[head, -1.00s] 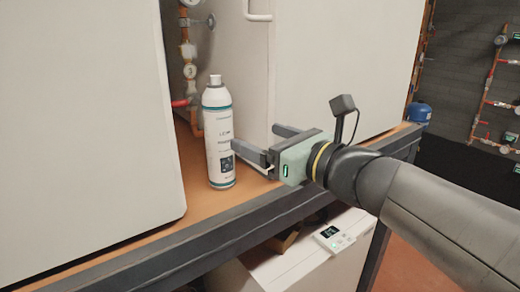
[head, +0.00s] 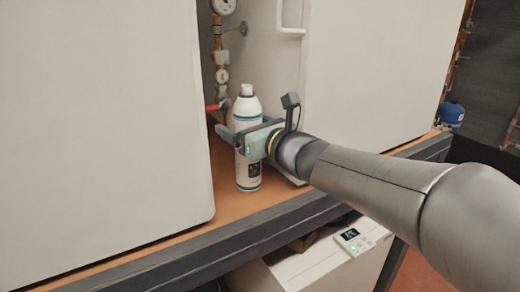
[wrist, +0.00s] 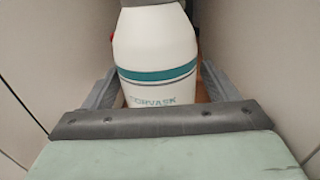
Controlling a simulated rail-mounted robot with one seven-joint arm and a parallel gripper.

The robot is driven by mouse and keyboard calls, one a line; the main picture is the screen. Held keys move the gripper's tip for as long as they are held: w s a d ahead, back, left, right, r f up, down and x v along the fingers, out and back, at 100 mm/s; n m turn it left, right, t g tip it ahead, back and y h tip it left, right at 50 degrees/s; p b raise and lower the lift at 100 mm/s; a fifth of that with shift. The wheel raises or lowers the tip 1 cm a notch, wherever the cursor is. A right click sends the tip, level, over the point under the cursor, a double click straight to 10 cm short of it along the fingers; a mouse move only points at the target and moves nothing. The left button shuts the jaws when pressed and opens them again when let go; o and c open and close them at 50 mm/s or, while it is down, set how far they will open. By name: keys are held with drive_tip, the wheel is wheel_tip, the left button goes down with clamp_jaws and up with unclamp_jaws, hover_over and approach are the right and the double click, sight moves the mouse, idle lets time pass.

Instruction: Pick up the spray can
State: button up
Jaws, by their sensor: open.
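The spray can (head: 248,175) is white with teal bands and stands upright on the orange-brown shelf, in the gap between two large pale panels. In the wrist view the can (wrist: 155,50) fills the middle, with a finger on each side of it. My gripper (head: 232,134) is open around the can at its upper body. The can's middle is partly hidden by the gripper in the head view. Whether the fingers touch the can cannot be told.
The shelf (head: 185,240) has a dark metal front edge. Pale panels stand close on the left (head: 95,120) and right (head: 375,80). Copper pipes with a gauge (head: 223,6) and a red valve handle (head: 213,107) are behind the can. A blue container (head: 450,113) stands far right.

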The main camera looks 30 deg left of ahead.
drive_tip(key=shift+w+a, duration=0.1)
drive_tip(key=shift+a, duration=0.15)
drive_tip(key=c, duration=1.4)
clamp_jaws()
drive_tip(key=shift+r, duration=0.15)
